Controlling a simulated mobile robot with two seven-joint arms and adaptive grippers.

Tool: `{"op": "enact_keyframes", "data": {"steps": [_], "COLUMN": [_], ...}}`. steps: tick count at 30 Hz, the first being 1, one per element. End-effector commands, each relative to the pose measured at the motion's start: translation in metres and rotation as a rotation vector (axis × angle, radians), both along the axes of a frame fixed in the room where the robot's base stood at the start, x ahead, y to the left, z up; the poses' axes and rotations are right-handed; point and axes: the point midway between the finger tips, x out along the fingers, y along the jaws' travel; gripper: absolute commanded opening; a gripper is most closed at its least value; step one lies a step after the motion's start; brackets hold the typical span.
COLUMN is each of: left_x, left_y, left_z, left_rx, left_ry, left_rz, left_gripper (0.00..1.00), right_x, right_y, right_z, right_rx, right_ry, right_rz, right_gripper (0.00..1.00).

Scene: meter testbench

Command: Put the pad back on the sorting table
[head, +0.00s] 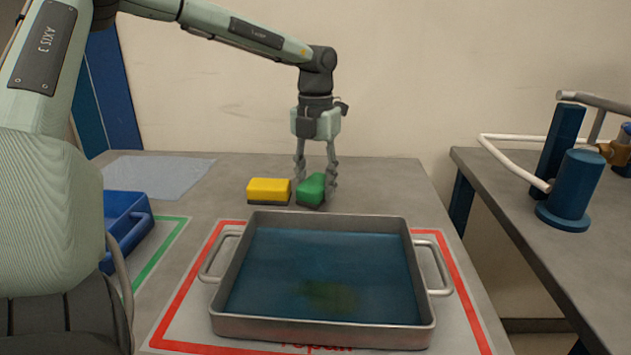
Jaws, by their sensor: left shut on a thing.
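The green pad (311,189) is at the back of the grey sorting table (390,179), just behind the metal tray. My left gripper (316,182) points down and is shut on the green pad. The pad looks slightly tilted, and I cannot tell whether it touches the table. A yellow pad (269,190) with a dark underside lies on the table just left of the green one. My right gripper is not in view.
A metal tray (229,267) with two handles and a blue inside stands within a red outline. A blue bin (124,222) and a translucent sheet (155,172) are at left. Another bench (530,210) with a blue cylinder fixture (577,190) stands at right, across a gap.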

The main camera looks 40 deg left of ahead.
Motion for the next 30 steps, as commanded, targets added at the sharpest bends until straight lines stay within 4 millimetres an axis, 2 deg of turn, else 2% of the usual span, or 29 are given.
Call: {"op": "enact_keyframes", "data": {"steps": [9, 13, 14, 18, 30], "left_x": [0.000, 0.000, 0.000, 0.000, 0.000], "left_y": [0.000, 0.000, 0.000, 0.000, 0.000], "left_z": [-0.004, -0.006, -0.005, -0.005, 0.000], "left_rx": [0.001, 0.001, 0.001, 0.001, 0.001], "left_ry": [-0.002, -0.002, -0.002, -0.002, -0.002], "left_rz": [-0.001, -0.001, -0.001, -0.001, -0.001], "left_gripper": [0.19, 0.19, 0.45, 0.62, 0.63], "right_x": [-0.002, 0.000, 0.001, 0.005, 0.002], "right_y": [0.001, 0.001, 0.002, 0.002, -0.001], "right_z": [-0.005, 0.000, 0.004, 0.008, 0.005], "right_rx": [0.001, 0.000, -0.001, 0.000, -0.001], "right_ry": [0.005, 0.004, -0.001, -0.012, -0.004], "right_rz": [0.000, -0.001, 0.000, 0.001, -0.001], "right_gripper": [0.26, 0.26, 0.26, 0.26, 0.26]}}
